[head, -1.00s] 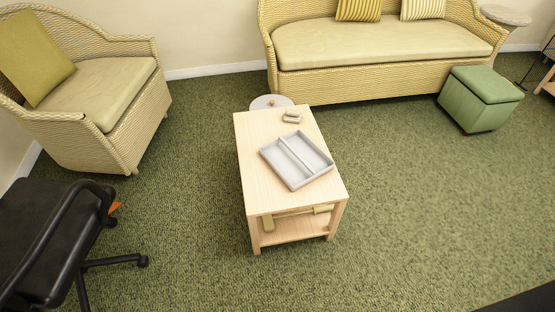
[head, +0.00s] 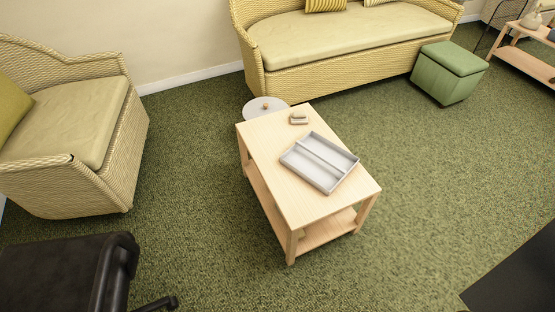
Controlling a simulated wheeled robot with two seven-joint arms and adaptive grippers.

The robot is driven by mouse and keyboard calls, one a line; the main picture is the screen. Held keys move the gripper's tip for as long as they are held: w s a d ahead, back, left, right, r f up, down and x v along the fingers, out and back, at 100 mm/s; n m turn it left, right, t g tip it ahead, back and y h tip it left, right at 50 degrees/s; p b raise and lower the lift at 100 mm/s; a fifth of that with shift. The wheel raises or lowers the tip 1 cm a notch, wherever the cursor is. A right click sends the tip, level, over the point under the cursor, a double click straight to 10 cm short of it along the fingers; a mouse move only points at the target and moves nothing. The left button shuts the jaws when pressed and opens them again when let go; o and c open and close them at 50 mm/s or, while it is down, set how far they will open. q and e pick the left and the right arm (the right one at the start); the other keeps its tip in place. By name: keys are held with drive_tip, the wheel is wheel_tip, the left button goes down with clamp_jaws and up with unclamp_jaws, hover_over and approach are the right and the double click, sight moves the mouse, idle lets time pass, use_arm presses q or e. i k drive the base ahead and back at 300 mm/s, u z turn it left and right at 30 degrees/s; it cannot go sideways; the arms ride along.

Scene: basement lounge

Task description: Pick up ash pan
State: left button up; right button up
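A light grey, shallow rectangular tray (head: 306,164) with a divider down its length lies on the wooden coffee table (head: 262,142). It looks empty and sits slightly turned, toward the table's right side. It is the only pan-like thing in view; I cannot tell for certain that it is the ash pan. Neither of my grippers shows.
Armchair (head: 75,130) and black chair (head: 62,272) stand left, sofa (head: 345,45) behind, green ottoman (head: 449,72) back right. Carpet right of the table is open.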

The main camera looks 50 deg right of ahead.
sight(324, 165)
drive_tip(key=u, duration=0.05)
drive_tip(key=i, duration=0.7)
drive_tip(key=z, duration=0.8)
drive_tip(key=i, duration=0.6)
drive_tip(key=z, duration=0.75)
